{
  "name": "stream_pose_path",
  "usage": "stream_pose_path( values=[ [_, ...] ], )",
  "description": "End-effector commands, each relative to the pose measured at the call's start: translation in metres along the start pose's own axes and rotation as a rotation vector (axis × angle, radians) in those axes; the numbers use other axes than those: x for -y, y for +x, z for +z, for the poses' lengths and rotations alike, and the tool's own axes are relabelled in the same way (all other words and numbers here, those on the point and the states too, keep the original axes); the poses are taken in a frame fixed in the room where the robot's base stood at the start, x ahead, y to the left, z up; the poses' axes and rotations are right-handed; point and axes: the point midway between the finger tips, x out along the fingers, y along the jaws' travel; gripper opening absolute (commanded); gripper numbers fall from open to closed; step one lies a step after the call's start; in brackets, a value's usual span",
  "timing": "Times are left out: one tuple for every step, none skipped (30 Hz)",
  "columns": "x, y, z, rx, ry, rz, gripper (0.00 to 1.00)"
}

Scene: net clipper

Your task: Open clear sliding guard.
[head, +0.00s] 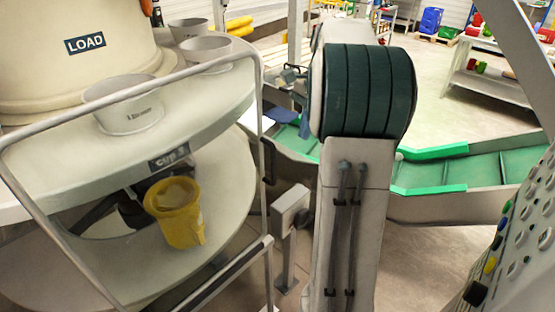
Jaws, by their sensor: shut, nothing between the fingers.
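The clear sliding guard (258,90) fills the left side of the head view as a see-through pane in a grey tubular frame. A dark handle (268,160) sits on its right upright. The guard stands in front of the round cup machine, and I see no clear gap at its right edge. My gripper is not visible. A large pale arm-like link with dark green bands stands right of the guard and hides what is behind it.
Behind the guard are a yellow cup (178,215), pale cups (125,108) and a drum marked LOAD (85,43). A green conveyor (470,170) runs at right. A button panel (520,240) is near at lower right. A grey post (290,215) stands beside the guard.

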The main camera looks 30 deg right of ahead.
Motion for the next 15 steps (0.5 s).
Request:
stream_pose_path(
  values=[
    [0.001,0.005,0.002,0.003,-0.002,0.003,0.0],
    [0.002,0.009,0.003,0.003,-0.004,0.004,0.0],
    [0.002,0.015,0.004,0.003,-0.008,0.005,0.0],
    [0.002,0.02,0.005,0.003,-0.009,0.006,0.0],
    [0.002,0.026,0.006,0.003,-0.011,0.007,0.0],
    [0.003,0.034,0.006,0.004,-0.012,0.008,0.0],
    [0.003,0.041,0.006,0.003,-0.013,0.007,0.0],
    [0.003,0.047,0.007,0.004,-0.014,0.008,0.0],
    [0.003,0.056,0.007,0.004,-0.014,0.008,0.0],
    [0.003,0.063,0.007,0.003,-0.014,0.008,0.0],
    [0.003,0.069,0.007,0.003,-0.014,0.008,0.0],
    [0.002,0.078,0.006,0.004,-0.013,0.008,0.0],
    [0.002,0.084,0.006,0.003,-0.013,0.008,0.0],
    [0.002,0.09,0.006,0.003,-0.012,0.008,0.0],
    [0.002,0.098,0.006,0.003,-0.012,0.008,0.0]
  ],
)
